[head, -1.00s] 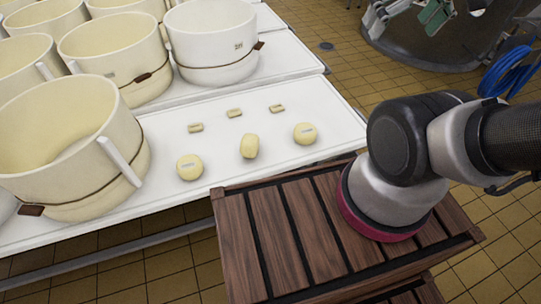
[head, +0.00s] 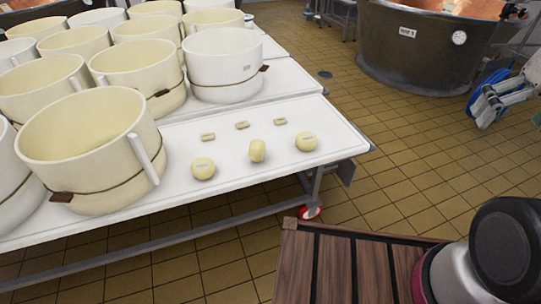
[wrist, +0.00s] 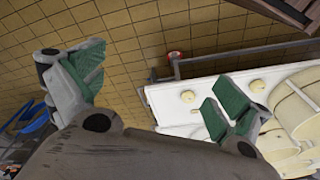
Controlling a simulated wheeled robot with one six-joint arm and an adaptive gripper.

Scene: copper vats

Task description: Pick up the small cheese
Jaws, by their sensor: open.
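In the head view three small round pale-yellow cheeses stand in a row near the front edge of a white table (head: 235,181): a left one (head: 203,169), a middle one (head: 257,151) turned on its edge, and a right one (head: 305,142). Behind them lie three smaller flat oblong cheeses: left (head: 208,137), middle (head: 242,126), right (head: 280,122). In the wrist view my gripper (wrist: 155,95) is open and empty, its green-padded fingers wide apart. Two round cheeses show beyond it, one (wrist: 188,96) between the fingers in the picture, another (wrist: 257,86) past the right finger. Neither is touched.
Large cream tubs with straps crowd the table's left and back; the nearest (head: 85,140) stands left of the cheeses. A big copper vat (head: 420,50) stands at the back right, with a blue hose (head: 490,95) near it. Tiled floor (head: 400,150) lies open between.

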